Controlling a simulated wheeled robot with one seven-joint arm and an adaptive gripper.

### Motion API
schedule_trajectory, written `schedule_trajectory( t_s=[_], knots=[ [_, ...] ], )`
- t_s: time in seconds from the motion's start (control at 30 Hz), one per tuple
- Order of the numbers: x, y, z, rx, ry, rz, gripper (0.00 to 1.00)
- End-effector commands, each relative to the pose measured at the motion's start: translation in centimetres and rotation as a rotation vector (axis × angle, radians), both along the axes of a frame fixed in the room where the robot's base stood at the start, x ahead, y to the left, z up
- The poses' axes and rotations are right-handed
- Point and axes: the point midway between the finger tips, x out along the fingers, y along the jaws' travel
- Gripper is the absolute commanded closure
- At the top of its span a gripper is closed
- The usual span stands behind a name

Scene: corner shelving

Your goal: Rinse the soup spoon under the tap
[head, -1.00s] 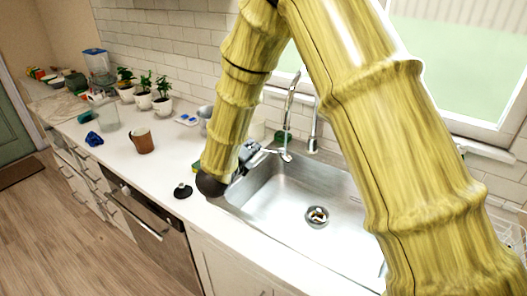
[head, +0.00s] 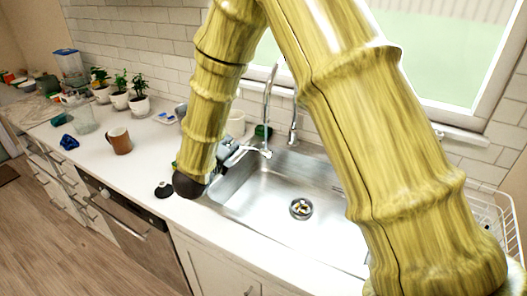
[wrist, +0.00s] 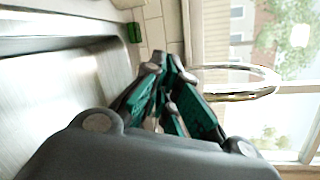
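The steel sink (head: 262,212) is in the middle of the head view. The chrome tap (head: 267,105) stands at its back edge; its curved spout (wrist: 265,80) shows at the right of the wrist view. My gripper (head: 232,150) is over the sink's back left corner, left of the tap and partly hidden by my arm. In the wrist view my gripper (wrist: 170,72) shows green-padded fingers with tips close together, beside the spout. Whether anything is between them is unclear. I cannot make out a soup spoon in either view. No running water is visible.
A brown mug (head: 121,142) and a black round object (head: 163,190) are on the counter left of the sink. Potted plants (head: 119,101) stand farther back. A white wire rack (head: 490,215) is at the right. The sink basin looks open around its drain (head: 300,208).

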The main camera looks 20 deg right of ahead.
Motion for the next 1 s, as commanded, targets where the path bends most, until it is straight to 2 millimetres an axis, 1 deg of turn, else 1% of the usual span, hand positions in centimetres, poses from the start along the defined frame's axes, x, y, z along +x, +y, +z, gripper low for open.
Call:
schedule_trajectory(
  t_s=[1.0],
  knots=[
    [-1.6, 5.9, 0.0, 0.0, 0.0, 0.001, 1.0]
  ],
)
